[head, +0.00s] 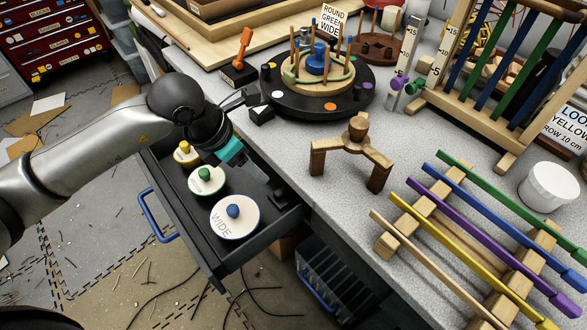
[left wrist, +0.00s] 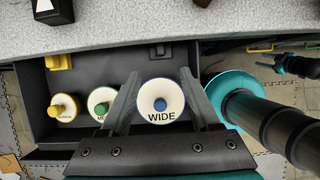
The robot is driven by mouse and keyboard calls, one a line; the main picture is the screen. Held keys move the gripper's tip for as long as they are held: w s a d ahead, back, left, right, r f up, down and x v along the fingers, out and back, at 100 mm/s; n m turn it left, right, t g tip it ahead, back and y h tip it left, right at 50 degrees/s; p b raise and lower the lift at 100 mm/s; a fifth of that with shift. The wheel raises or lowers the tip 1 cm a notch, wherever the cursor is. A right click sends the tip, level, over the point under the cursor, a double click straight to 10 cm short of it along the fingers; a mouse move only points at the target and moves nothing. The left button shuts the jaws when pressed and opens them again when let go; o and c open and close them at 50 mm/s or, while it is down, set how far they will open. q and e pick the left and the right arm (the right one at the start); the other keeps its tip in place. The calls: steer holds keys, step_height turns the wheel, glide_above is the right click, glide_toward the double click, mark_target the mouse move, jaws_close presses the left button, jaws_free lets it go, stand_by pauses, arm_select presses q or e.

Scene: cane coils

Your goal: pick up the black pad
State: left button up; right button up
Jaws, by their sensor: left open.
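A small dark block (head: 279,196), which looks like the black pad, lies in the open drawer near its right wall. In the left wrist view the dark block (left wrist: 160,49) lies on the drawer floor beyond the WIDE disc; it blends into the dark floor. My left gripper (head: 258,172) is over the drawer, above and to the left of the block in the head view. In the left wrist view my left gripper (left wrist: 160,78) is open and empty, its fingers framing the WIDE disc below. A dark and teal part at the right edge looks like my right gripper (left wrist: 272,63); its fingers are unclear.
The drawer (head: 259,241) also holds the white WIDE disc (head: 243,222), a green-knobbed disc (head: 206,184) and a yellow-knobbed disc (head: 187,152). The grey worktop (head: 290,140) borders it, with a wooden three-legged stand (head: 352,150) and a round black base (head: 355,103).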

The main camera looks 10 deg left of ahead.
arm_select(q)
steer(key=b, duration=0.2)
glide_toward(280, 190)
arm_select(e)
steer(key=s+f, duration=0.2)
steer(key=s, duration=0.2)
arm_select(q)
steer(key=x, duration=0.4)
steer(key=shift+a+f+b, duration=0.1)
steer(key=shift+a+b, duration=0.15)
steer(key=shift+b, duration=0.15)
steer(key=shift+w+d+f, duration=0.15)
steer(key=shift+d+f, duration=0.1)
steer(key=shift+f, duration=0.25)
steer(key=x, duration=0.1)
steer(key=b+x, duration=0.1)
steer(key=shift+d+f+b, duration=0.2)
steer(key=shift+d+b, duration=0.1)
steer(key=shift+x, duration=0.75)
arm_select(e)
steer(key=w+a+r, duration=0.1)
steer(key=w+a, duration=0.1)
steer(key=w, duration=0.6)
steer(key=shift+r, duration=0.15)
arm_select(q)
steer(key=shift+w, duration=0.1)
arm_select(e)
steer(key=shift+w+a, duration=0.1)
arm_select(q)
jaws_close()
